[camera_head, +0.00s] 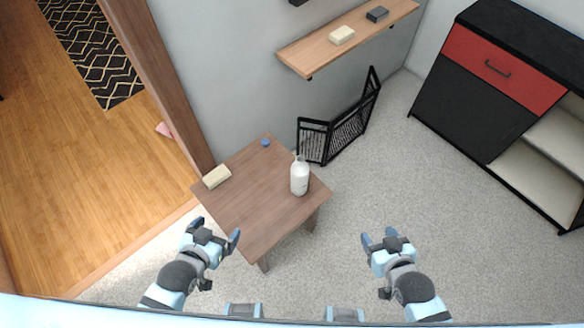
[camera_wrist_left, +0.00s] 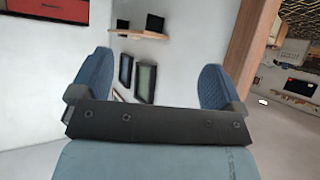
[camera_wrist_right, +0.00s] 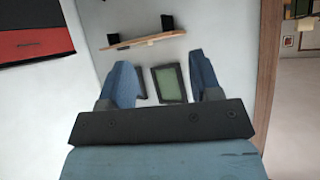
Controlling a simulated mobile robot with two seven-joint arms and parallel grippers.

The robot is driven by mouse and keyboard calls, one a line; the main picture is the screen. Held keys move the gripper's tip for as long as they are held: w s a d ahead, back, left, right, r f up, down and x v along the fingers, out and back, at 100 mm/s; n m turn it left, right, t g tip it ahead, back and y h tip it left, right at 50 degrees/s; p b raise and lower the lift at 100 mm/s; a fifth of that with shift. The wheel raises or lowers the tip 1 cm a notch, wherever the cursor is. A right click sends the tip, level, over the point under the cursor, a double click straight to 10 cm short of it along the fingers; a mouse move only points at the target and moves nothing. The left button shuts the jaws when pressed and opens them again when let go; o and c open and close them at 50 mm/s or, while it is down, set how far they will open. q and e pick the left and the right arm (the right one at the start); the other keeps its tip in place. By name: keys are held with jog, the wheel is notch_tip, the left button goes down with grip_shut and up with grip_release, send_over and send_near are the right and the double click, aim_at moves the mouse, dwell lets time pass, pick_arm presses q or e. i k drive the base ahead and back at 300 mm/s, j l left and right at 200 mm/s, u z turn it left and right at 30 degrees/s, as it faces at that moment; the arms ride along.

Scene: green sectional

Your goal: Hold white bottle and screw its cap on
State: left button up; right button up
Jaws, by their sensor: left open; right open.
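The white bottle (camera_head: 299,178) stands upright on the right part of the small wooden table (camera_head: 256,205). A small blue cap (camera_head: 265,142) lies near the table's back corner, apart from the bottle. My left gripper (camera_head: 214,228) is open and empty at the table's front left edge. My right gripper (camera_head: 380,241) is open and empty, off the table to the right and nearer than the bottle. The wrist views show my left fingers (camera_wrist_left: 158,85) and right fingers (camera_wrist_right: 166,82) spread with nothing between them; neither view shows the bottle or cap.
A cream block (camera_head: 217,176) lies at the table's left edge. A wooden wall shelf (camera_head: 348,37) with two small blocks is behind. A black folding rack (camera_head: 340,120) stands behind the table. A black and red cabinet (camera_head: 488,85) is at right. Carpet right of the table is clear.

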aim_at(299, 169)
jog(key=i+l+u, duration=0.2)
jog(key=l, duration=0.5)
jog(key=l+u, duration=0.2)
jog(key=l, duration=0.5)
jog(key=i+l+u, duration=0.25)
jog(key=l, duration=0.55)
jog(key=k+j, duration=0.05)
jog(key=k, duration=0.05)
